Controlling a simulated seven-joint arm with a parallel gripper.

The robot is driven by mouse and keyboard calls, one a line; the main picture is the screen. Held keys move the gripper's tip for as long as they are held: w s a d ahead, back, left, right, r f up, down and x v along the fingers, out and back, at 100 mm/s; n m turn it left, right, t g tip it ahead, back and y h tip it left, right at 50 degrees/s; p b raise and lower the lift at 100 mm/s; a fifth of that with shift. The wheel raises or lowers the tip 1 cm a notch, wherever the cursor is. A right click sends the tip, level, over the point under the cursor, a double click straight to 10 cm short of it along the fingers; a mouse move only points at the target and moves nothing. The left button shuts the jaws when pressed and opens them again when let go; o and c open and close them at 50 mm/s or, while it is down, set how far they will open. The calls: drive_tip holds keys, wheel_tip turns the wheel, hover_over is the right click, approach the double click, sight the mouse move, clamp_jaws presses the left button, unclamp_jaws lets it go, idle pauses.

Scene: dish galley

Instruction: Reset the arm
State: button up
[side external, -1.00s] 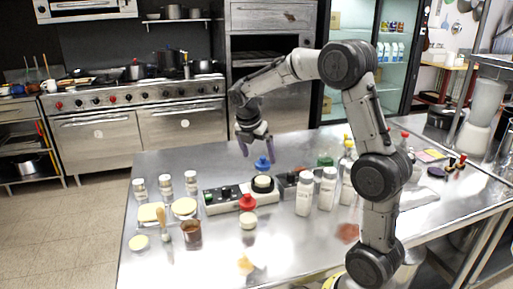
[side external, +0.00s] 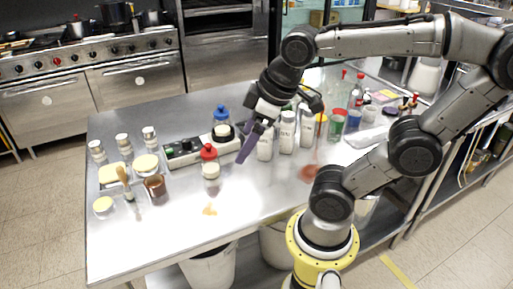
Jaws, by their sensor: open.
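My gripper (side external: 250,142) has purple fingers and hangs over the middle of the steel table (side external: 255,195), pointing down and tilted. It is open and holds nothing that I can see. The fingers overlap in this view, so the gap between them is hard to see. In the picture the fingers are just right of a red-capped squeeze bottle (side external: 210,170) and below a blue-capped bottle (side external: 221,114). White bottles (side external: 288,132) stand just to the right. I cannot tell whether the gripper touches any of them.
A control box (side external: 184,149) lies left of the gripper. Shakers (side external: 124,143), sandwich-like pieces, a brush (side external: 125,182) and a brown cup (side external: 155,187) stand at the left. More bottles (side external: 357,90) crowd the right.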

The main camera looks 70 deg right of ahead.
drive_tip(key=shift+s+a+f+m+y, duration=0.2)
drive_tip(key=shift+s+a+f+m, duration=0.2)
drive_tip(key=shift+s+m, duration=0.2)
drive_tip(key=shift+s+a+f+m+y, duration=0.2)
drive_tip(key=shift+s+a+f+m, duration=0.1)
drive_tip(key=shift+s+a+m, duration=0.3)
drive_tip(key=shift+d, duration=0.15)
idle(1.0)
